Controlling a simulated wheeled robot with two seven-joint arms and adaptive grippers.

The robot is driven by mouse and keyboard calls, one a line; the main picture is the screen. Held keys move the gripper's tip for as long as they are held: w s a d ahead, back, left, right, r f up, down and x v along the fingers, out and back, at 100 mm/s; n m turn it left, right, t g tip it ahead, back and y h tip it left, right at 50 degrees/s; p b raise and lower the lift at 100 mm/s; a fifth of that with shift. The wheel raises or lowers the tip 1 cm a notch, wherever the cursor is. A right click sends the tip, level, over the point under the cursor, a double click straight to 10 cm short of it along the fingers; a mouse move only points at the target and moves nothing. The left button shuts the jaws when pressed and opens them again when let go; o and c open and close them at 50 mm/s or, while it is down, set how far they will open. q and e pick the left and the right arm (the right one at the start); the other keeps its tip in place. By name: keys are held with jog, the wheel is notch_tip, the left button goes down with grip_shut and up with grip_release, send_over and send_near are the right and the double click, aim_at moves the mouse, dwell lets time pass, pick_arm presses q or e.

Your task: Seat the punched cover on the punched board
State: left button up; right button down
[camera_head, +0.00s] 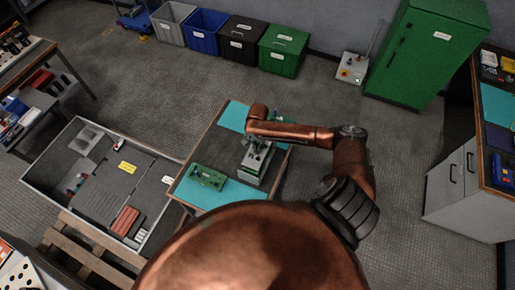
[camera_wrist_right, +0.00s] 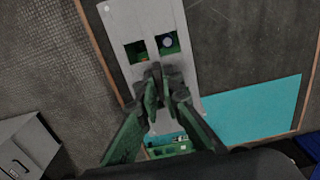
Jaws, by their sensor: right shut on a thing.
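The punched cover is a light grey plate (camera_wrist_right: 142,20) with two square windows, near the table's right side. It also shows in the head view (camera_head: 254,167). Green of the punched board (camera_wrist_right: 171,46) shows through the windows; in the head view a green edge of it (camera_head: 250,181) shows below the cover. I cannot tell whether the cover lies flush on the board or a little above it. My right gripper (camera_wrist_right: 162,72) is shut on the cover, just beside the windows; it also shows in the head view (camera_head: 256,145). My left gripper is not in view.
A large grey tray (camera_head: 55,165) stands left of the table. Bins (camera_head: 285,50) and a green cabinet (camera_head: 428,55) stand behind. A workbench (camera_head: 462,180) is at the right.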

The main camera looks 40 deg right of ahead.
jog(key=shift+f, duration=1.15)
dwell(0.9)
jog(key=c, duration=2)
grip_release()
jog(key=shift+s+f, duration=0.1)
notch_tip(320, 180, up, 12)
jog(key=shift+r, duration=0.1)
jog(key=shift+a, duration=0.1)
